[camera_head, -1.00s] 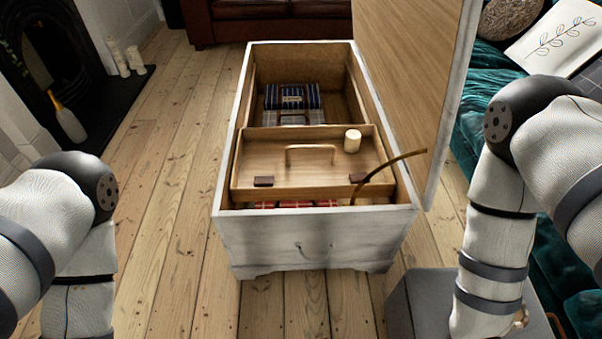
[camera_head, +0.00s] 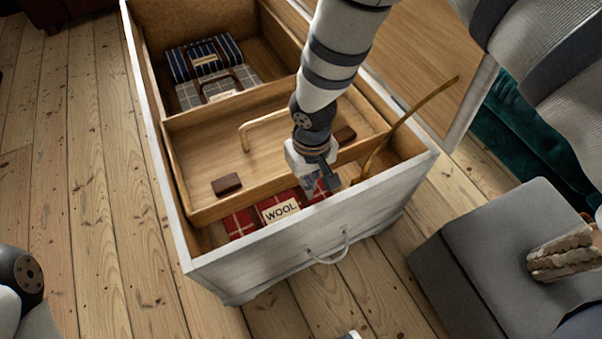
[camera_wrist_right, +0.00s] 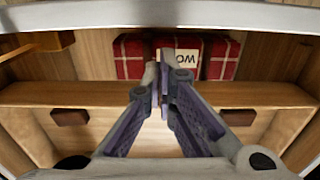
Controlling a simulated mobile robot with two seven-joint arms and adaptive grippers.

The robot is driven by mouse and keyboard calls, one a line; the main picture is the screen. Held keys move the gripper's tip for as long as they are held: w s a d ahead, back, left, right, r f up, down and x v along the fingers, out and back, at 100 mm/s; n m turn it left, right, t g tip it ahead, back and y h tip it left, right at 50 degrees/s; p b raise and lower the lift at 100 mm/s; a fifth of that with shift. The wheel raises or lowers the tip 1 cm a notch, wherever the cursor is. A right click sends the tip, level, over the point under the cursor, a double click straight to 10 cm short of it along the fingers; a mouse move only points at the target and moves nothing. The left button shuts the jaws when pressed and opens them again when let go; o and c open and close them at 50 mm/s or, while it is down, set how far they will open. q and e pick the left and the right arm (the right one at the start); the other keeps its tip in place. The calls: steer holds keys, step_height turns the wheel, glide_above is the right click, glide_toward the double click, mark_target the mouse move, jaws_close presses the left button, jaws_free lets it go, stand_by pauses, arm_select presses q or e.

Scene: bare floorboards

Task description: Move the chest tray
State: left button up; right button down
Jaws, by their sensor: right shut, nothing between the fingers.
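The wooden tray (camera_head: 206,155) sits across the inside of the whitewashed chest (camera_head: 232,262). It has a pale bar handle (camera_head: 262,122) and dark blocks at its near wall, one on the left (camera_head: 226,184) and one on the right (camera_head: 344,134). My right gripper (camera_head: 328,186) is shut and empty, reaching down by the tray's near wall, above the red plaid wool bundle (camera_head: 279,211). The right wrist view shows its fingertips (camera_wrist_right: 165,72) together, in front of that bundle (camera_wrist_right: 218,58) and tray wall (camera_wrist_right: 235,93). My left gripper is out of view.
A curved brass stay (camera_head: 410,118) rises at the chest's right side, close to my right arm. The open lid (camera_head: 425,65) stands on the right. A grey box (camera_head: 480,245) is at the right. Folded blankets (camera_head: 218,92) lie behind the tray. Floorboards are clear at left.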

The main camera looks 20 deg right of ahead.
steer(key=w+f+b, duration=0.2)
steer(key=w+f, duration=0.2)
steer(key=f, duration=0.2)
steer(key=shift+f+b, duration=0.15)
steer(key=shift+b, duration=0.2)
steer(key=shift+a, duration=0.1)
